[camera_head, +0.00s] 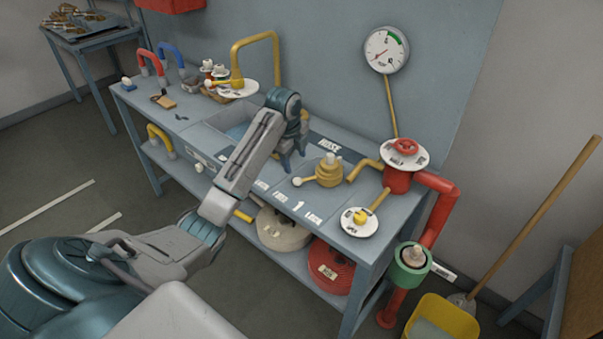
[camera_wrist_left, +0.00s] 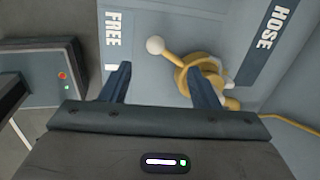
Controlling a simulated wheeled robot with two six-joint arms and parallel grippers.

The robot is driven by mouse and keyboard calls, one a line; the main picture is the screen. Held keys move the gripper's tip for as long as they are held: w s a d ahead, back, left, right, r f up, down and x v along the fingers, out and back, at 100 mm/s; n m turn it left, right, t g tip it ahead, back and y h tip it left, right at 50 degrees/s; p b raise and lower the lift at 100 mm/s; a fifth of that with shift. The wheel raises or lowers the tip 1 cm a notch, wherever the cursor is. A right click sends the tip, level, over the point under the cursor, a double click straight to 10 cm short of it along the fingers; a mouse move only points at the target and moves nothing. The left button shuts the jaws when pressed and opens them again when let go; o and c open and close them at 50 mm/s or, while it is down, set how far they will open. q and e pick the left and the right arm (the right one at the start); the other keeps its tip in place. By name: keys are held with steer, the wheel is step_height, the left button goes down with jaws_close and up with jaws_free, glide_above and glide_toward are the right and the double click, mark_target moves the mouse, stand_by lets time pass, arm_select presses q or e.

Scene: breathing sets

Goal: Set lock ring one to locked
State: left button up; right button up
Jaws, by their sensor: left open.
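Lock ring one appears to be the brass-yellow ring fitting (camera_head: 327,174) on the bench top, above the printed "1" on the front edge. Its lever ends in a white ball (camera_head: 297,182) that points left, to the side of the FREE label; LOCK is printed farther right. My left gripper (camera_head: 290,160) is open and points down just left of the ring. In the left wrist view, the ring (camera_wrist_left: 188,72) lies partly behind the right finger, and the ball (camera_wrist_left: 154,45) shows beyond the gap between the fingers. I see no contact. My right gripper is out of view.
A HOSE label (camera_head: 328,146) lies behind the ring. To the right are a red valve (camera_head: 404,147) and a white disc with a yellow knob (camera_head: 360,222). Hose coils (camera_head: 332,266) sit on the lower shelf. A gauge (camera_head: 386,50) hangs on the wall.

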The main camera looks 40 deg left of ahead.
mark_target(298, 178)
arm_select(q)
step_height(298, 178, down, 5)
steer(key=shift+w+r+p, duration=0.1)
steer(key=shift+r+p, duration=0.1)
steer(key=shift+p, duration=0.4)
steer(key=f, duration=0.1)
steer(key=w+f, duration=0.1)
steer(key=f, duration=0.1)
steer(key=shift+f+p, duration=0.25)
steer(key=shift+p, duration=0.05)
steer(key=shift+f, duration=0.25)
arm_select(e)
steer(key=shift+s+r, duration=0.2)
steer(key=shift+r, duration=0.85)
steer(key=shift+s, duration=0.1)
arm_select(q)
steer(key=shift+c, duration=0.5)
jaws_close()
arm_select(e)
steer(key=shift+s, duration=0.15)
